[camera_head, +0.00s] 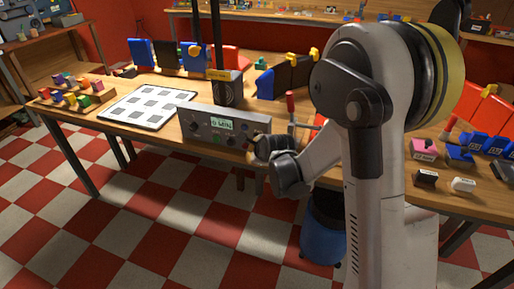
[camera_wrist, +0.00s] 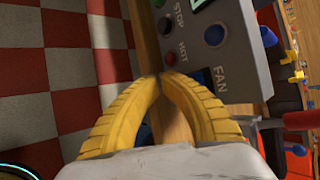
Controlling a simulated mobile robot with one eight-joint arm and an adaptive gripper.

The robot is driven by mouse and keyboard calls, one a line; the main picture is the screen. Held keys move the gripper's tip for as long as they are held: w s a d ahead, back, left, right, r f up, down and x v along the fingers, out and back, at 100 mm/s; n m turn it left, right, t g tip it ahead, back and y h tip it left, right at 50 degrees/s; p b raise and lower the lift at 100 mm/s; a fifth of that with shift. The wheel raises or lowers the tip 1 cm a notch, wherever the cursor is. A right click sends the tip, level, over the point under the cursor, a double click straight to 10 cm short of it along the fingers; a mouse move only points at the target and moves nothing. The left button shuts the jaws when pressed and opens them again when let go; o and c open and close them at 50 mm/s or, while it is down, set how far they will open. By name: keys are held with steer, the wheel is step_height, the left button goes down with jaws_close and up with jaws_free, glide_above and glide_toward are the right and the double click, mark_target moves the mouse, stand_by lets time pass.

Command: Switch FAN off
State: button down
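The grey control panel (camera_head: 185,128) stands at the table's front edge, with a lit green display (camera_head: 222,123). In the wrist view the panel (camera_wrist: 240,55) carries the printed word FAN (camera_wrist: 221,80). A round dark blue knob (camera_wrist: 214,35) sits near that word; its setting cannot be read. A dark button (camera_wrist: 164,25) is by STOP and a red button (camera_wrist: 169,58) by HOT. My gripper (camera_wrist: 155,78) has its yellow fingers together at the tips, with nothing seen between them. The tips are close below the red button; contact cannot be told. My gripper (camera_head: 258,150) is at the panel's right end.
A dark post with a black box (camera_head: 228,88) stands behind the panel. A white sheet with grey squares (camera_head: 150,107) and a rack of coloured blocks (camera_head: 75,93) lie left. A red-handled tool (camera_head: 290,103) stands close right of the panel. Open floor lies in front.

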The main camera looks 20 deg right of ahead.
stand_by(0.3)
steer(key=s+a, duration=0.1)
steer(key=s+r, duration=0.1)
steer(key=s+a+r+p, duration=0.1)
steer(key=shift+s+a, duration=0.3)
steer(key=shift+s, duration=0.05)
stand_by(0.4)
steer(key=s+r+n+g, duration=0.1)
steer(key=s+r+n, duration=0.3)
steer(key=s+n, duration=0.3)
steer(key=s+d+r+n, duration=0.1)
steer(key=s+r+n, duration=0.3)
steer(key=s+n, duration=0.4)
steer(key=s+d+r+n+g, duration=0.1)
steer(key=s+r+n, duration=0.3)
steer(key=s+n, duration=0.4)
steer(key=s, duration=0.5)
steer(key=shift+s+g+h, duration=0.15)
steer(key=shift+g+h, duration=0.15)
